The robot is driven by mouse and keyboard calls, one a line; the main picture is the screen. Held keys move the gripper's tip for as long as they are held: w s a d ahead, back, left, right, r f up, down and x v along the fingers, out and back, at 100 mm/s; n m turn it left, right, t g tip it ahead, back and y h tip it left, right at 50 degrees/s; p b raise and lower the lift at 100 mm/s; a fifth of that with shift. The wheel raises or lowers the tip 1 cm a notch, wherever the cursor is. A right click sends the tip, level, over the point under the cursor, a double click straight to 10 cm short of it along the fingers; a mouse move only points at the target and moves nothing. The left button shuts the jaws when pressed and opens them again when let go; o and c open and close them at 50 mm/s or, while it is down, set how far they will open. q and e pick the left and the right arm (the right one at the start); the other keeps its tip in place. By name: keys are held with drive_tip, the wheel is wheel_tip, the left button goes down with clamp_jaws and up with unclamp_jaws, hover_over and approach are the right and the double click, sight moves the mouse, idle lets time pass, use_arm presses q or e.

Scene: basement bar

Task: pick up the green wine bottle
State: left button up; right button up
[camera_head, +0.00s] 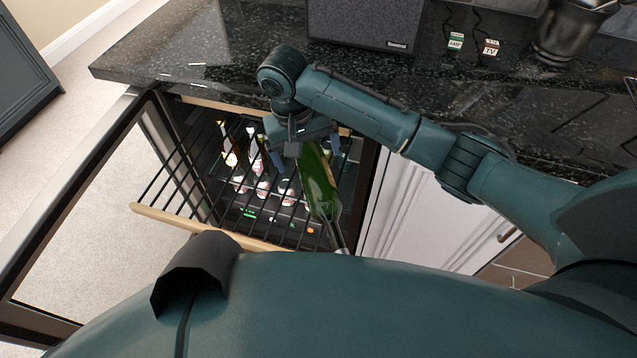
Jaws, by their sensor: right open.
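The green wine bottle (320,188) lies on the dark wire rack (185,190) of an open under-counter cooler. Its neck points toward the bottom of the picture and its base toward the back. My right gripper (298,150) is over the rack at the base end of the bottle. Its jaws are open, one finger to the left of the bottle and the other close to its base. I cannot tell whether a finger touches the glass. The bottle's far end is partly hidden by the gripper. My left gripper is out of view.
The cooler's open glass door (75,190) stands at left. The black stone counter (230,45) overhangs the cooler, with a speaker (362,22) and a dark metal bucket (570,32) on it. Cans and bottles (265,187) stand below the rack. White cabinet doors (420,215) are at right.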

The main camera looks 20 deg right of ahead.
sight(316, 176)
drive_tip(key=f, duration=0.2)
drive_tip(key=d+f, duration=0.1)
drive_tip(key=f, duration=0.4)
drive_tip(key=shift+d+f+b, duration=0.15)
drive_tip(key=shift+f+b, duration=0.1)
drive_tip(key=shift+b, duration=0.15)
drive_tip(key=shift+w+d+f+b, duration=0.15)
drive_tip(key=shift+d+f, duration=0.05)
drive_tip(key=shift+f, duration=0.65)
drive_tip(key=shift+w+d+f+b, duration=0.15)
drive_tip(key=shift+d+f, duration=0.1)
drive_tip(key=shift+f, duration=0.6)
drive_tip(key=shift+w+d+f+b, duration=0.1)
drive_tip(key=shift+w+d+f, duration=0.1)
drive_tip(key=shift+f, duration=0.65)
drive_tip(key=shift+c, duration=0.2)
drive_tip(key=c, duration=1.8)
drive_tip(key=shift+r, duration=0.1)
drive_tip(key=shift+c, duration=0.3)
